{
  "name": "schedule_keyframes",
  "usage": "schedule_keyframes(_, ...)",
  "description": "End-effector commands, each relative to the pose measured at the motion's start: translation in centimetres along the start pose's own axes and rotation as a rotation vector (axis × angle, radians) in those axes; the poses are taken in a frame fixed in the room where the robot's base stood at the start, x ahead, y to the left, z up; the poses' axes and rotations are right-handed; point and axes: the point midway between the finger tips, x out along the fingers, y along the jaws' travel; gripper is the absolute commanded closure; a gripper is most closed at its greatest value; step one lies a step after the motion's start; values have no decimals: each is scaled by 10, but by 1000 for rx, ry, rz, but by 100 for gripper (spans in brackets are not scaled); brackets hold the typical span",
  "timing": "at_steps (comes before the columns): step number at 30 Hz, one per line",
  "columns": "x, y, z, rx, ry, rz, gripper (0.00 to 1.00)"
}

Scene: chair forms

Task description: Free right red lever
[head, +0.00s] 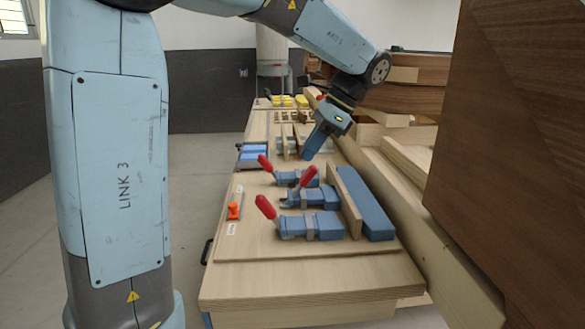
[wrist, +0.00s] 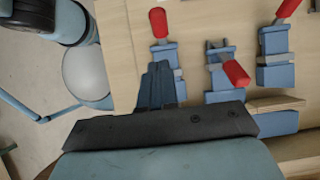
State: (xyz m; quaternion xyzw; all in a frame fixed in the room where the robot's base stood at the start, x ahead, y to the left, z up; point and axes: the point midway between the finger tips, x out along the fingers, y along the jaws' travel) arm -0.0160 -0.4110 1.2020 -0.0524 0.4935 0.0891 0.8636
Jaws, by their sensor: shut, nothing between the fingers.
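Three blue clamps with red levers stand in a row on the wooden table. In the head view these are the near lever (head: 265,207), the middle lever (head: 307,179) and the far lever (head: 265,163). The wrist view shows a left lever (wrist: 158,22), the middle lever (wrist: 236,73) and a right lever (wrist: 288,8). The middle lever leans opposite to the outer two. My gripper (head: 307,156) is shut and empty, above the table beyond the clamps. Its fingers (wrist: 158,80) partly cover the left clamp in the wrist view.
A wooden strip (head: 345,202) and a long blue block (head: 365,204) lie right of the clamps. An orange object (head: 234,210) lies to their left. A large brown panel (head: 510,150) stands at the right. The near table end (head: 310,280) is clear.

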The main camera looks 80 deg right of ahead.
Motion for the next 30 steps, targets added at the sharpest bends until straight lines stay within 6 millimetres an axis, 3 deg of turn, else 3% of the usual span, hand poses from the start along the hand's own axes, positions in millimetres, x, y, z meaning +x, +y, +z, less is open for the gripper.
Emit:
schedule_keyframes(18, 101, 1, 6, 1, 0, 2, 100)
schedule_keyframes(24, 120, 1, 16, 1, 0, 3, 100)
schedule_keyframes(30, 127, 0, 19, 1, 2, 2, 100)
